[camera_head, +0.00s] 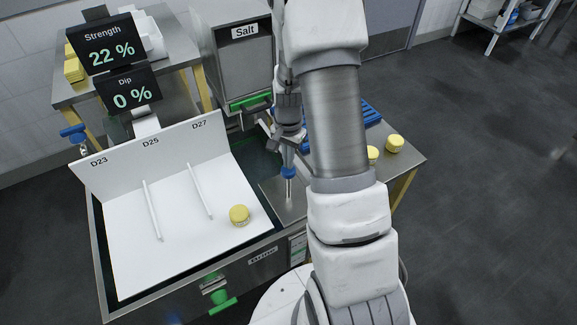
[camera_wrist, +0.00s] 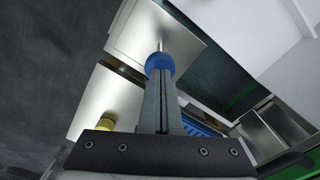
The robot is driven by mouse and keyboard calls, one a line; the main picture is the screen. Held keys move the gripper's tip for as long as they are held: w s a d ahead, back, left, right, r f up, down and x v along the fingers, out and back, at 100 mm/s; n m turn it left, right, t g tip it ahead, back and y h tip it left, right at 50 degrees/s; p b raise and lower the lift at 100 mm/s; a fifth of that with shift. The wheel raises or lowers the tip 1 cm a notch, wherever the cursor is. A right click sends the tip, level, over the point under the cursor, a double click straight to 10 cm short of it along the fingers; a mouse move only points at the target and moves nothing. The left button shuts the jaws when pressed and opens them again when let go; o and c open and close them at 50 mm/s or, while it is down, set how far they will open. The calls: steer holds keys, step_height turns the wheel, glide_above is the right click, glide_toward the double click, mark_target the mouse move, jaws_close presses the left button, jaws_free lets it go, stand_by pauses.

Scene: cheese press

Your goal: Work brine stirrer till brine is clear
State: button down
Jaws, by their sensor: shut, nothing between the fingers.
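The brine stirrer shows as a blue knob (camera_head: 288,172) on a thin metal rod above the steel plate at the right of the brine tank (camera_head: 100,262). In the wrist view the knob (camera_wrist: 160,63) lies just past my fingertips, with the rod beyond it. My gripper (camera_head: 289,150) is shut and empty, pointing down right at the knob; I cannot tell whether it touches. The brine is a dark green strip (camera_head: 258,165), mostly hidden by the white board, so its clearness is hard to judge. Displays read Strength 22 % (camera_head: 103,47) and Dip 0 % (camera_head: 132,93).
A salt hopper (camera_head: 240,65) with a green bar stands behind my gripper. A white board (camera_head: 180,225) marked D23, D25, D27 carries one yellow cheese (camera_head: 239,215). More cheeses (camera_head: 394,143) and a blue rack lie at the right. A green-handled valve (camera_head: 220,300) is at the front.

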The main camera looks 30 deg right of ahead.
steer(key=shift+r+p, duration=1.4)
steer(key=shift+r, duration=1.05)
steer(key=shift+a+r, duration=0.1)
steer(key=shift+r, duration=0.1)
steer(key=s+a+r+n+t, duration=0.1)
steer(key=s+a+r+n, duration=0.2)
steer(key=r, duration=0.5)
steer(key=s+a+r+n+t, duration=0.2)
steer(key=s+a+r, duration=0.2)
steer(key=r, duration=0.4)
steer(key=s+a+r+n+t, duration=0.1)
steer(key=s+a+r+n, duration=0.2)
steer(key=r, duration=0.5)
steer(key=s+a+r+n+t, duration=0.1)
steer(key=s+a+r+n, duration=0.1)
steer(key=s, duration=0.6)
steer(key=shift+s+a+r+n+t, duration=0.15)
steer(key=shift+s+r+n+t, duration=0.2)
steer(key=shift+r+n, duration=0.45)
